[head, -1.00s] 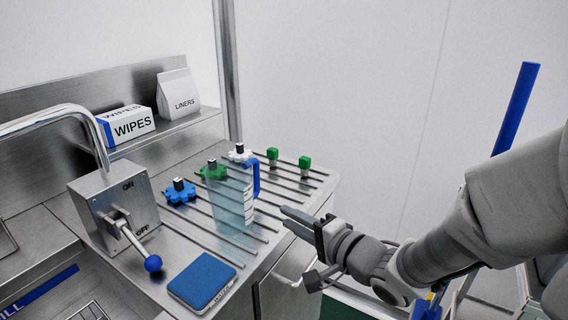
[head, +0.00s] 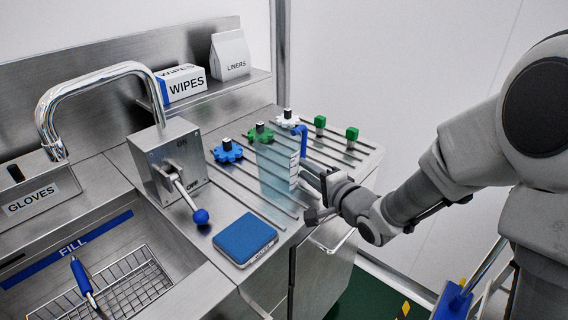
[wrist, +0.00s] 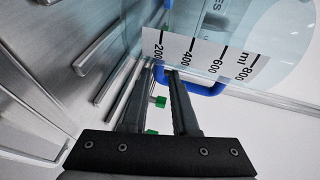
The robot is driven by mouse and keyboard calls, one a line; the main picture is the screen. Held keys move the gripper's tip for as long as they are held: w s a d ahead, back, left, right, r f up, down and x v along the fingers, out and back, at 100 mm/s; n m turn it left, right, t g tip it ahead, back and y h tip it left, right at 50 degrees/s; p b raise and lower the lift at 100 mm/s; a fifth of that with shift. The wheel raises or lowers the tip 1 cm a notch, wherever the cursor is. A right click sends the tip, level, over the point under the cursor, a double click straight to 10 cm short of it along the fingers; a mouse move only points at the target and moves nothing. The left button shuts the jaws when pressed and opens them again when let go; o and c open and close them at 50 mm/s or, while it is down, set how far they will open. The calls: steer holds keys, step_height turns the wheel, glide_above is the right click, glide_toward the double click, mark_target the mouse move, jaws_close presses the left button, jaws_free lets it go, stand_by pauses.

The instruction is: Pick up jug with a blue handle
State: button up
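The jug (head: 276,172) is clear and bluish and stands upright on the ribbed drainboard. Its blue handle (head: 303,141) is on its right side, facing my arm. My gripper (head: 314,174) is at the handle, right of the jug, with its fingertips partly hidden in the head view. In the wrist view the two fingers (wrist: 160,85) are apart, with a gap between them. The jug (wrist: 215,45) with its ml scale is just beyond the tips. The blue handle (wrist: 205,89) passes at the fingertips, partly behind the right finger; I cannot tell whether they touch.
Blue (head: 227,151), green (head: 260,132) and white (head: 288,118) knobbed parts stand behind the jug, with two small green-topped pieces (head: 351,134) to the right. A lever box (head: 168,160) and sink are left.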

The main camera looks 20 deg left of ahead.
steer(key=b+x, duration=0.1)
steer(key=x, duration=0.4)
steer(key=shift+w+f+b, duration=0.1)
steer(key=shift+b, duration=0.25)
jaws_close()
stand_by(1.1)
